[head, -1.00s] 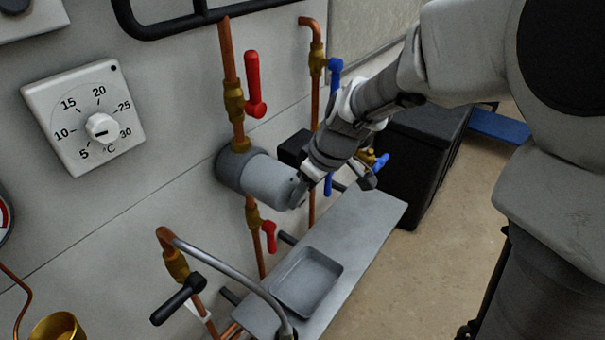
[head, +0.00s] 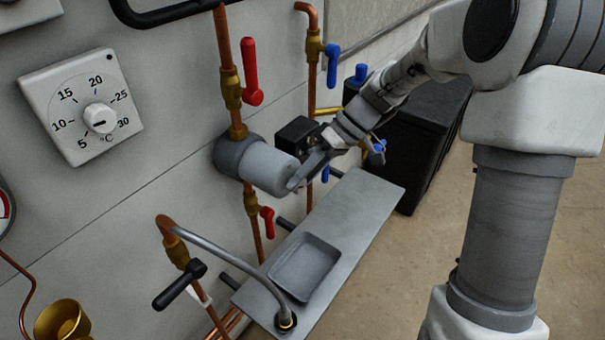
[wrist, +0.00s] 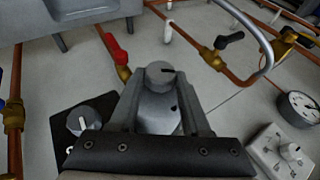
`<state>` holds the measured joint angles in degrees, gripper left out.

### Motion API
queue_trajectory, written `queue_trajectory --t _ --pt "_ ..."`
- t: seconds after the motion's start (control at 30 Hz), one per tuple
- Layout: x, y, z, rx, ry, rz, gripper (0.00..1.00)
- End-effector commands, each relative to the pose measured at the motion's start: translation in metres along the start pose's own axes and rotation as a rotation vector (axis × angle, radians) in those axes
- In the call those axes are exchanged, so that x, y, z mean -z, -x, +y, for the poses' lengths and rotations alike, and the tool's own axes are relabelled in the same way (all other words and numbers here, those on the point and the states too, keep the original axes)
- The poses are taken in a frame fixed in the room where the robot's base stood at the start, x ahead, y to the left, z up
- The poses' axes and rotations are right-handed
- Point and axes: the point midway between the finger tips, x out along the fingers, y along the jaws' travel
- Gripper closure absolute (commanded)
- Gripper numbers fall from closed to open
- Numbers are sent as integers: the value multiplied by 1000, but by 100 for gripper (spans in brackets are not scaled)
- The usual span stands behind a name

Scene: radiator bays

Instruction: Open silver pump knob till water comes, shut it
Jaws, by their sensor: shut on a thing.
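The silver pump (head: 268,168) is a light grey cylinder with a darker collar, set in the copper pipe on the wall. My gripper (head: 294,183) is at its outer end, and one finger lies across the edge of the end face. In the wrist view, the round silver knob (wrist: 160,74) with a dark mark sits between the tips of my gripper (wrist: 162,82), which is shut on it. The knob is hidden in the head view. No water can be made out in either view.
A grey tray (head: 304,268) lies on the shelf (head: 356,209) below. Red-handled valves (head: 251,72) and blue-handled valves (head: 333,52) are close to my gripper. A black box (head: 420,118) stands behind. A thermostat dial (head: 98,118) is on the wall at left.

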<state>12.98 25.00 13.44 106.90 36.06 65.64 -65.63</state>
Motion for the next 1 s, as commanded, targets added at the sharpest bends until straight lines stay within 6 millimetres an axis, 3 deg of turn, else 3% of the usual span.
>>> queue_trajectory --t 0.5,1.0 --pt "0 -1 9 406 -169 2 100" --pt "-1 -3 11 556 -232 2 100"
